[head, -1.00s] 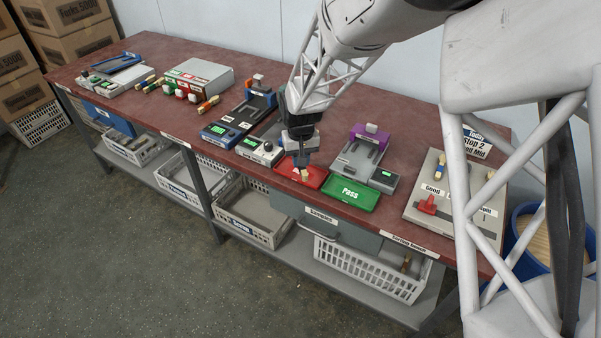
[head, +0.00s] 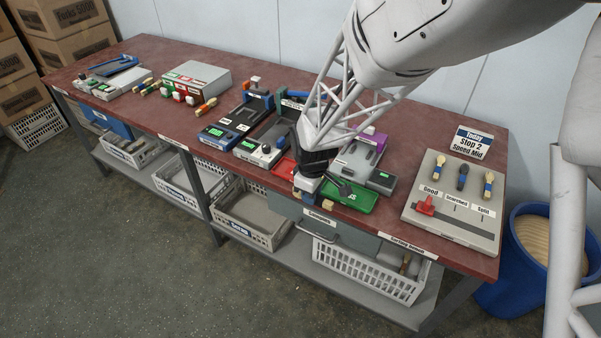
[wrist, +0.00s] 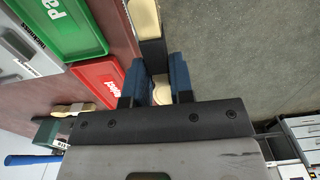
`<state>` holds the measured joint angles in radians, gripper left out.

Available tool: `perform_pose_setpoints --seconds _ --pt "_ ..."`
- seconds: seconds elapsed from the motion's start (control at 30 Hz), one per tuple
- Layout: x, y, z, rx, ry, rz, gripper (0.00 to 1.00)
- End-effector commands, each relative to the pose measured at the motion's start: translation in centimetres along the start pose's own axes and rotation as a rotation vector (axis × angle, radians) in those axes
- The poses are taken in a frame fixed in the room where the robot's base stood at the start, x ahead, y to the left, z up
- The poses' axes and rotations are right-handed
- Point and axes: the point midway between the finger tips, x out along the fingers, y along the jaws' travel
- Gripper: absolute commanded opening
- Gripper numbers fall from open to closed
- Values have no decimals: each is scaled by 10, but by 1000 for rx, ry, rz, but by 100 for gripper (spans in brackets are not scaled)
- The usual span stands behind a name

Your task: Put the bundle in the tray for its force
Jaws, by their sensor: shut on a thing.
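My gripper (head: 310,186) is shut on a bundle (head: 327,204) with pale wooden ends and a dark band. In the wrist view, the bundle (wrist: 146,18) sits between the blue fingers of my gripper (wrist: 160,80), with floor behind it. In the head view the gripper is at the table's front edge, before the red tray (head: 285,167) and left of the green tray (head: 358,200). Both trays show in the wrist view, the red "Reject" one (wrist: 97,86) nearer the fingers than the green "Pass" one (wrist: 75,38). My gripper partly hides both trays in the head view.
More gauges with green displays (head: 217,134) stand to the left. A board with a red slider (head: 425,205) and mounted samples is at the right. White crates (head: 250,218) stand on the shelf below.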

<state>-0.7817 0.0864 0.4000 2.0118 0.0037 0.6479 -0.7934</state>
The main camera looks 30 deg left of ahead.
Motion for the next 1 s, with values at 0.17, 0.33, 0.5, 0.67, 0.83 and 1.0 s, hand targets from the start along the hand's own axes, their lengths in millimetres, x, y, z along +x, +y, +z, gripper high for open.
perform_pose_setpoints --seconds 0.17,0.33,0.5,0.67,0.83,1.0 --pt "0 0 0 -2 0 0 0" --pt "0 0 0 -1 0 0 0" --pt "1 4 -4 -1 0 0 0" --pt "2 16 -15 -1 1 1 0" --pt "4 32 -31 0 -1 0 0" --pt "6 49 -47 0 0 0 0"
